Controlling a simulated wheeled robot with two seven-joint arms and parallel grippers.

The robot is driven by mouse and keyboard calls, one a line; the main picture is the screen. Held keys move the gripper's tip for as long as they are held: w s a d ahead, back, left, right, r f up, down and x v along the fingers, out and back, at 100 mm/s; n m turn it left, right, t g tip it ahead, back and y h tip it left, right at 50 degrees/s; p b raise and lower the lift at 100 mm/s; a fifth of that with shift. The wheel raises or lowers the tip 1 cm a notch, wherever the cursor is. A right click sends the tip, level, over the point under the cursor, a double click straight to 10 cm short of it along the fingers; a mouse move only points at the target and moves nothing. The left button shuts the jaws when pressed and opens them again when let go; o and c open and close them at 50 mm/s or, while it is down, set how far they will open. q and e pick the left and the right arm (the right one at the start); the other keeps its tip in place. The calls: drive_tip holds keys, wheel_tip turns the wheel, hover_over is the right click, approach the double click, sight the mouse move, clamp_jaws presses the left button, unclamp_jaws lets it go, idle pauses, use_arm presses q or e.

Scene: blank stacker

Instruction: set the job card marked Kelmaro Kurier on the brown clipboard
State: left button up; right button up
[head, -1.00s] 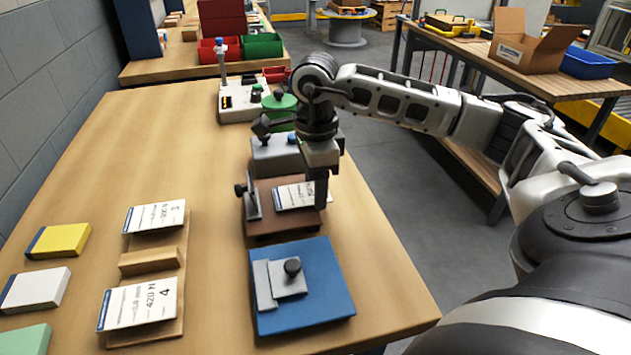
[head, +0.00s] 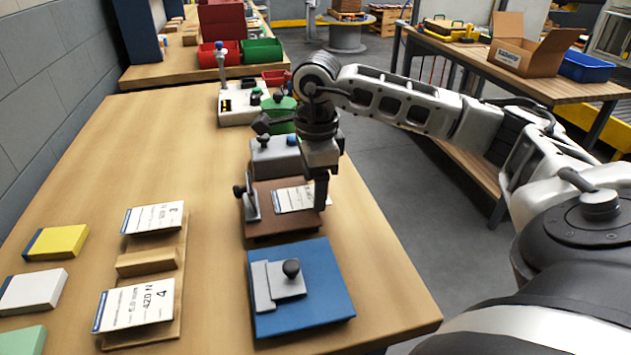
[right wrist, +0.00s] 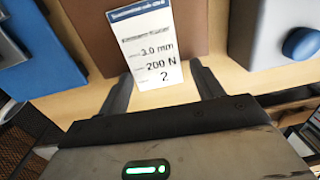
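The brown clipboard (head: 285,228) lies on the near wooden table, its upright metal clip (head: 252,193) on the left. A white job card (head: 293,199) with a blue header lies on it, to the right of the clip. In the right wrist view the card (right wrist: 148,45) reads 3.0 mm, 200 N and 2; its name line is small and blurred, seemingly ending in Kurier. My right gripper (head: 321,206) is low at the card's right end. In the wrist view its fingers (right wrist: 165,76) stand apart on either side of the card's end. My left gripper is not in view.
A wooden rack (head: 147,262) on the left holds two other cards. Yellow (head: 57,242), white and green blocks lie further left. The table's middle is clear.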

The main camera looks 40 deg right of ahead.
drive_tip(key=shift+s+a+f+g, duration=0.15)
drive_tip(key=shift+s+a+f, duration=0.05)
drive_tip(key=shift+f, duration=0.25)
drive_tip(key=shift+s+a+f+g, duration=0.15)
drive_tip(key=shift+s+a+f, duration=0.05)
drive_tip(key=shift+f, duration=0.25)
drive_tip(key=shift+r+p, duration=0.5)
drive_tip(key=shift+r, duration=0.05)
wheel_tip(320, 180, up, 12)
drive_tip(key=p, duration=0.1)
drive_tip(key=shift+w+d+r, duration=0.15)
drive_tip(key=shift+d+r, duration=0.05)
drive_tip(key=shift+r, duration=0.05)
